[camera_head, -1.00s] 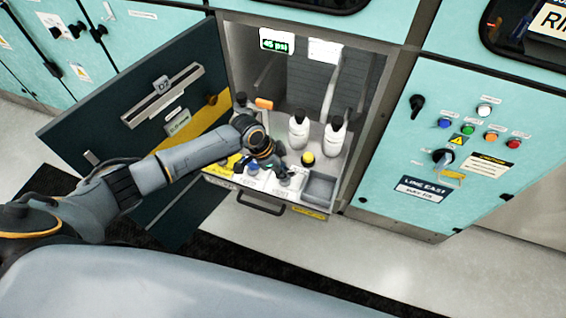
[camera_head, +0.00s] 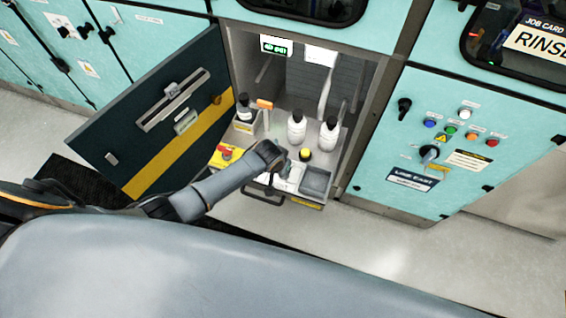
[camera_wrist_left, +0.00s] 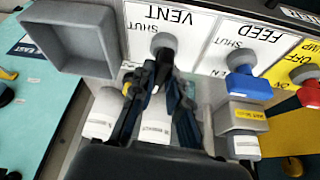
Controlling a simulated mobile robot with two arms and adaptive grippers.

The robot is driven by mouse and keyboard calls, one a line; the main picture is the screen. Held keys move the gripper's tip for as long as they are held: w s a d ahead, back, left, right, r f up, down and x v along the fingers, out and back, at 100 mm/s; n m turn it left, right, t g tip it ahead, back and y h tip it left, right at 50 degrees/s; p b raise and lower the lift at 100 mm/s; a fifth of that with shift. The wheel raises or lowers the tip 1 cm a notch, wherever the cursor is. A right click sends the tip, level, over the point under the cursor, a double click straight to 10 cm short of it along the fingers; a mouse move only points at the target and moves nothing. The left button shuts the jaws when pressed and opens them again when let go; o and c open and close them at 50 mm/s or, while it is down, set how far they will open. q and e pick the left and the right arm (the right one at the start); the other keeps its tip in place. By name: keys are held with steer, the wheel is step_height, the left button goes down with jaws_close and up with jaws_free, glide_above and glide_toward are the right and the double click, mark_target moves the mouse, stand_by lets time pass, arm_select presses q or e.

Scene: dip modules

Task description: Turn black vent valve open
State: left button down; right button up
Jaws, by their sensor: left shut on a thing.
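The vent valve, with a round grey hub (camera_wrist_left: 163,43) and a black handle, sits on a white panel marked VENT and SHUT, upside down in the left wrist view. My left gripper (camera_wrist_left: 163,75) is shut on the black handle, just at the hub. The fingers hide most of the handle, so its exact angle is unclear. In the head view my left gripper (camera_head: 287,170) is over the front panel of the pulled-out drawer, and the arm hides the valve. My right gripper is not in view.
A blue FEED valve (camera_wrist_left: 241,82) and a red knob (camera_wrist_left: 309,94) sit beside the vent valve. A grey bin (camera_head: 316,180) is on its other side. White bottles (camera_head: 296,132) stand behind. An open dark door (camera_head: 150,130) is at the left.

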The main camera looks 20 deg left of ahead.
arm_select(q)
steer(key=shift+n+y+p, duration=0.3)
steer(key=shift+n+p, duration=0.1)
steer(key=shift+n, duration=0.6)
steer(key=c, duration=1.3)
jaws_free()
steer(key=v, duration=1.2)
steer(key=shift+d, duration=0.1)
